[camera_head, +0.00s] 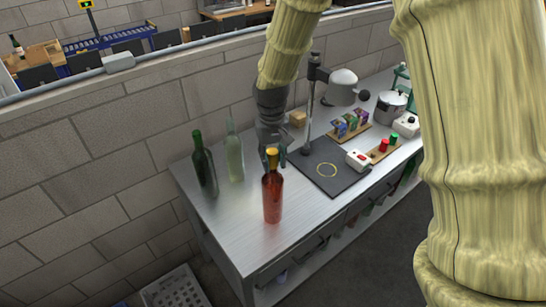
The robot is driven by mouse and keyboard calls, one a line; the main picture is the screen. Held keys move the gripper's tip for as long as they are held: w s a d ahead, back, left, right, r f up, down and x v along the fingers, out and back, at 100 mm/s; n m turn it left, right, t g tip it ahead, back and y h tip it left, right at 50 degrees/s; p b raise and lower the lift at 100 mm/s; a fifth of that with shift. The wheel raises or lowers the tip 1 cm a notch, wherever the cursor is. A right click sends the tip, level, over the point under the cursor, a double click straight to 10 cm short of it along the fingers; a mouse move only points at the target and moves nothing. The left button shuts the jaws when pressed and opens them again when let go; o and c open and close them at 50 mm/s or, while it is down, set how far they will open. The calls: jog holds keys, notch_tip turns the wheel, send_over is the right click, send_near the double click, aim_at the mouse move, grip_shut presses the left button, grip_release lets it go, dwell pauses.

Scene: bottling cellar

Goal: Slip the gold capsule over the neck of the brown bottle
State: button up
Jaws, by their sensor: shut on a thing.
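The brown bottle (272,200) stands upright near the front edge of the metal bench (232,228). My gripper (272,156) points down above it and is shut on the gold capsule (272,154). The capsule is in line with the bottle's neck, right at its top. The fingers and the small size hide whether the capsule is around the neck or just above it.
A green bottle (204,167) and a clear bottle (234,156) stand left of the brown bottle. To the right lie a dark mat (310,176) with a yellow ring, a white box (358,160) with a red button, and a board with red (384,146) and green (393,139) capsules.

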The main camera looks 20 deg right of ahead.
jog(key=shift+f, duration=0.3)
jog(key=o, duration=0.7)
notch_tip(320, 180, up, 12)
jog(key=shift+a, duration=0.15)
dwell(0.4)
